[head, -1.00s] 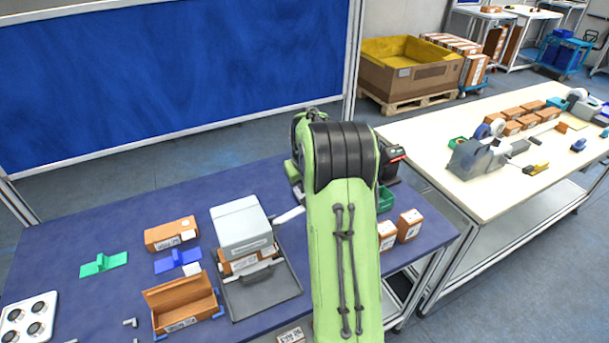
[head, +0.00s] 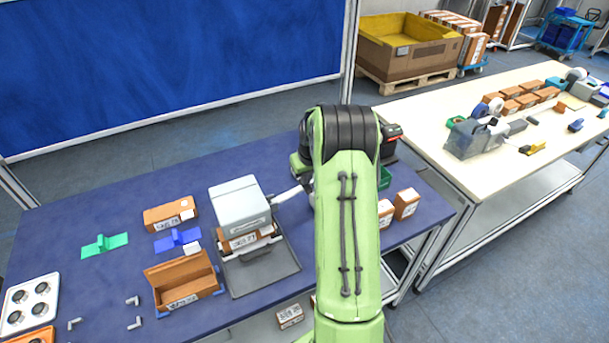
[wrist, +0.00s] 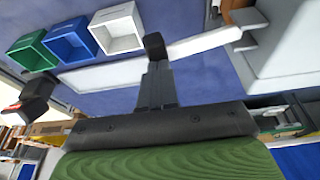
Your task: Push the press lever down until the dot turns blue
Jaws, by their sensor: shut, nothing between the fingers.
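The press (head: 240,203) is a pale grey box-shaped head over a dark grey base on the blue table. A brown labelled box sits under its head. Its white lever (head: 287,196) sticks out to the right, towards my arm. In the wrist view the lever (wrist: 205,43) runs from the press body (wrist: 285,45) past my gripper (wrist: 155,45). The dark, shut fingertips overlap the lever; I cannot tell whether they touch it. My gripper is mostly hidden behind my green arm in the head view. I cannot make out the dot.
Left of the press are an open brown box (head: 184,283), a closed brown box (head: 170,213), and blue (head: 177,240) and green (head: 105,244) pieces. White (wrist: 117,28), blue and green bins are near my gripper in the wrist view. Small boxes (head: 405,204) stand right of my arm.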

